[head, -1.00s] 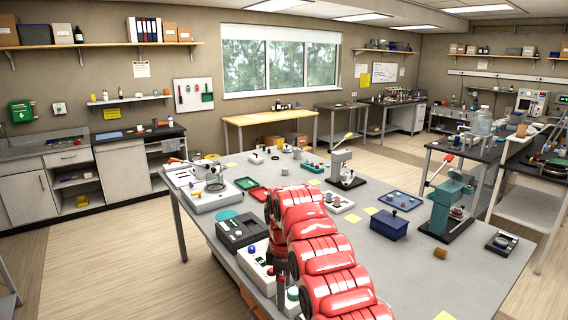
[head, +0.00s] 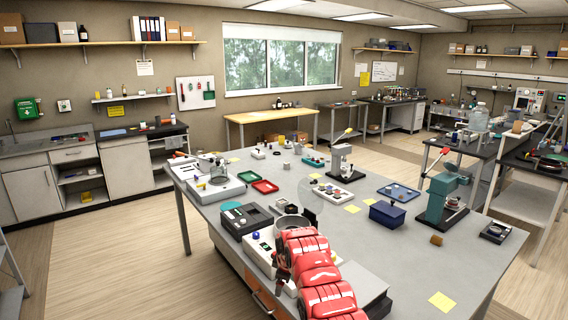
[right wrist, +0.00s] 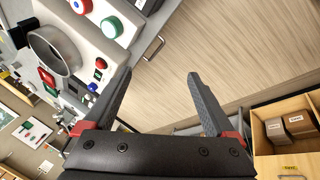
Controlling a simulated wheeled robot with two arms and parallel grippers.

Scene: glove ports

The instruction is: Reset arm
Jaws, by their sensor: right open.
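My right arm, in its red segmented sleeve, reaches in from the bottom centre of the head view. My right gripper (head: 281,279) hangs at the left side of the sleeve, by the front edge of the bench, small and partly hidden. In the right wrist view my right gripper (right wrist: 160,76) is open, with two dark fingers apart and nothing between them. Beyond the fingers is the wood floor. My left gripper is in neither view.
A white control box (head: 262,248) with buttons sits close to the gripper; its buttons and a metal ring (right wrist: 52,50) fill the upper left of the wrist view. An open drawer (right wrist: 285,150) holds small boxes at lower right. A blue box (head: 387,214) stands on the grey bench (head: 400,262).

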